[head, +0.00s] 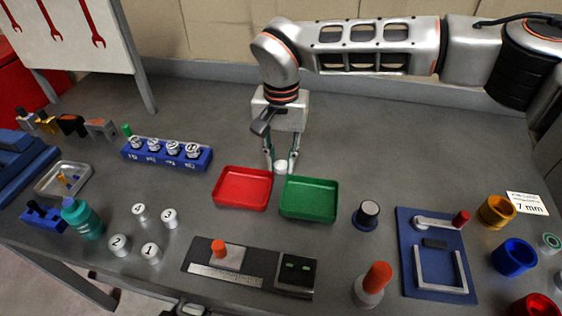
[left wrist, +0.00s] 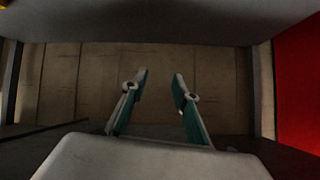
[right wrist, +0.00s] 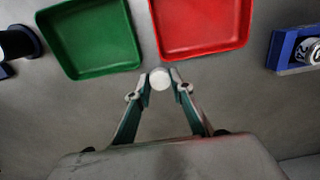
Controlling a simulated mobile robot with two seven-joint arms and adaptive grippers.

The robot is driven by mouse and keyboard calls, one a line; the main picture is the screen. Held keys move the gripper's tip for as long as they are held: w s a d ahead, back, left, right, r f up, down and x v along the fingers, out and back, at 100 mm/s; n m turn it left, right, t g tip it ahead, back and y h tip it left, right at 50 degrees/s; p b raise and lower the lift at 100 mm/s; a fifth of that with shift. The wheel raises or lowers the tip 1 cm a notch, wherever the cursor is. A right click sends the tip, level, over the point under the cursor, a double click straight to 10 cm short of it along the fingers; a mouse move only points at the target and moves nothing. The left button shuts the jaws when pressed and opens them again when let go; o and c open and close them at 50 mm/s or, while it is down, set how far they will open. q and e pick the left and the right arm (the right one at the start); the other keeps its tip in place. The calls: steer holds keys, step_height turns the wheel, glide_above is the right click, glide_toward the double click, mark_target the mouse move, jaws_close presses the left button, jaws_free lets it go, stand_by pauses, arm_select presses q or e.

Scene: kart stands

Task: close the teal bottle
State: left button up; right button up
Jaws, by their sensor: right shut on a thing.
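The teal bottle (head: 85,219) stands at the left front of the table in the head view; its narrow neck points up and left. My right gripper (head: 280,164) is at the table's middle, just behind the red and green trays and well to the right of the bottle. It is shut on a small white round piece, which looks like a cap (head: 281,168). The cap (right wrist: 160,78) shows between the fingertips (right wrist: 163,84) in the right wrist view. My left gripper (left wrist: 160,84) is open and empty in the left wrist view, away from the bottle.
A red tray (head: 242,204) and a green tray (head: 309,215) lie beside the cap. Several numbered white cylinders (head: 151,252) stand right of the bottle. A blue rack (head: 140,160) and a metal tray (head: 48,190) lie behind it. The table's back middle is free.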

mark_target(281, 165)
arm_select(q)
steer(key=shift+s+d+r+p, duration=0.15)
steer(key=shift+d+r+p, duration=0.1)
steer(key=shift+r+p, duration=0.5)
arm_select(e)
step_height(281, 165, up, 20)
arm_select(q)
steer(key=shift+f, duration=0.2)
steer(key=o, duration=0.6)
steer(key=shift+s, duration=0.1)
steer(key=shift+f, duration=0.1)
